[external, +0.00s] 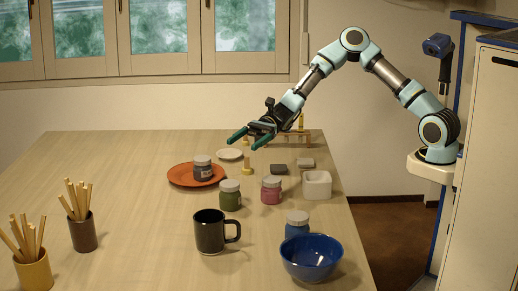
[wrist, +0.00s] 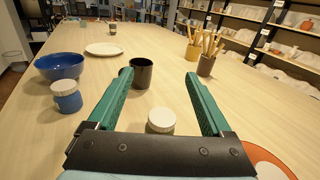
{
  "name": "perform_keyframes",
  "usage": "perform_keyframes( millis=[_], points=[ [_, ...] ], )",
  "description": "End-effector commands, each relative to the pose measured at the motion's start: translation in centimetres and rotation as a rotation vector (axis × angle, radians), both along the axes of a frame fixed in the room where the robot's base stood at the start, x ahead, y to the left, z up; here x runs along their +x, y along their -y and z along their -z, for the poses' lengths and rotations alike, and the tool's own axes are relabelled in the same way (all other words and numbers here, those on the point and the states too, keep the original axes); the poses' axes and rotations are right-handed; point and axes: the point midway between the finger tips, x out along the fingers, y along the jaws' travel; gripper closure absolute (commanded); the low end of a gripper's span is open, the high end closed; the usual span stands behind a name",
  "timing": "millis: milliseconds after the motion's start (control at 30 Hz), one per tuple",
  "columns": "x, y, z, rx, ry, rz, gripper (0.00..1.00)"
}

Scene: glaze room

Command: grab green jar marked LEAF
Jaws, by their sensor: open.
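The green jar (external: 230,195) with a pale lid stands upright on the table, behind the black mug in the external view. Its label is too small to read. In the wrist view a pale-lidded jar (wrist: 161,120), which by its place matches the green one, shows between my fingers, mostly its lid; its lower part is hidden by my gripper's body. My gripper (external: 250,139) is open and empty, above the table and farther back than the jar. Its green fingers, also in the wrist view (wrist: 161,74), point forward, apart from the jar.
A black mug (external: 210,232) stands close in front of the jar. A pink jar (external: 271,190) is to its right, and a dark jar (external: 202,168) sits on an orange plate (external: 180,178) behind left. A blue jar (external: 297,222) and bowl (external: 311,262) are front right.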

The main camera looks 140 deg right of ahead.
Motion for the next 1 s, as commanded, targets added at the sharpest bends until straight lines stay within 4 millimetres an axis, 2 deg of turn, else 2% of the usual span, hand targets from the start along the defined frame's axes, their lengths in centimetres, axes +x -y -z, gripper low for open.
perform_keyframes(
  millis=[33,67,100,233,467,800,867,1000],
  points=[
    [-0.6,1.7,-0.3,0.043,0.017,0.041,0.16],
    [-0.8,2.6,-0.5,0.065,0.026,0.063,0.16],
    [-0.6,2.1,0.8,0.064,0.022,0.053,0.16],
    [-0.5,2.0,3.3,0.057,0.02,0.05,0.16],
    [-0.5,1.9,5.7,0.055,0.018,0.049,0.16],
    [-0.5,1.9,12.0,0.054,0.018,0.048,0.16],
    [-0.5,1.8,12.7,0.053,0.018,0.047,0.16],
    [0.6,1.6,12.6,0.048,0.02,0.046,0.16]
  ],
)
